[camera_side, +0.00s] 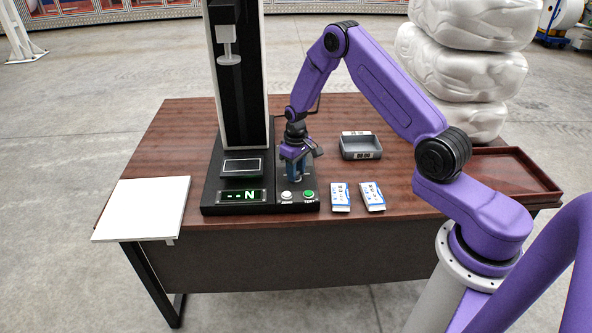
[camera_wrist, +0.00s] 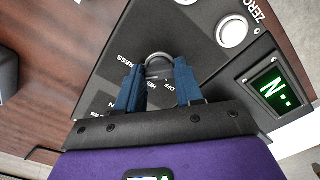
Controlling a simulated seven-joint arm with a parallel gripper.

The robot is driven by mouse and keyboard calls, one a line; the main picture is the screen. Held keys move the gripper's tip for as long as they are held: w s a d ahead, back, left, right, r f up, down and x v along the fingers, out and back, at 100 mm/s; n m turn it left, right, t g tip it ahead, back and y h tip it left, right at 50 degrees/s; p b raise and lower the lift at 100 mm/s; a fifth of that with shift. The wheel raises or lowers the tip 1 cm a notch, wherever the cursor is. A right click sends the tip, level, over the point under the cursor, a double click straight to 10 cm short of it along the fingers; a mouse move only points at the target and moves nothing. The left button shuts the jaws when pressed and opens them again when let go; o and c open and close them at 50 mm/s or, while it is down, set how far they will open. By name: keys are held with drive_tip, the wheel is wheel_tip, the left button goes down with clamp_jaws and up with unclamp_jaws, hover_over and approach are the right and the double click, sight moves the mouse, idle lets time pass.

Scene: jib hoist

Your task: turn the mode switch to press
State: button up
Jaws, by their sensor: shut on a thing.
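The mode switch (camera_wrist: 158,70) is a dark round knob with a pale rim on the black control panel. In the wrist view the printed words PRESS and OFF show beside it, and another label is partly covered. My gripper (camera_wrist: 159,78) has its two blue fingers on either side of the knob, closed on it. In the side view my gripper (camera_side: 295,178) points down at the panel, and it hides the switch. I cannot tell which word the knob points to.
The black test stand (camera_side: 262,203) has a green-lit display (camera_side: 241,196), a white ZERO button (camera_side: 287,196) and a green button (camera_side: 308,195). Two blue-and-white boxes (camera_side: 340,197) (camera_side: 373,196) lie to the right. A grey tray (camera_side: 361,155) stands behind them. A white board (camera_side: 144,208) is at left.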

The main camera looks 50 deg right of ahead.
drive_tip(key=shift+m, duration=1.7)
drive_tip(key=o, duration=1)
drive_tip(key=shift+o, duration=0.2)
wheel_tip(320, 180, up, 18)
drive_tip(key=shift+f, duration=0.2)
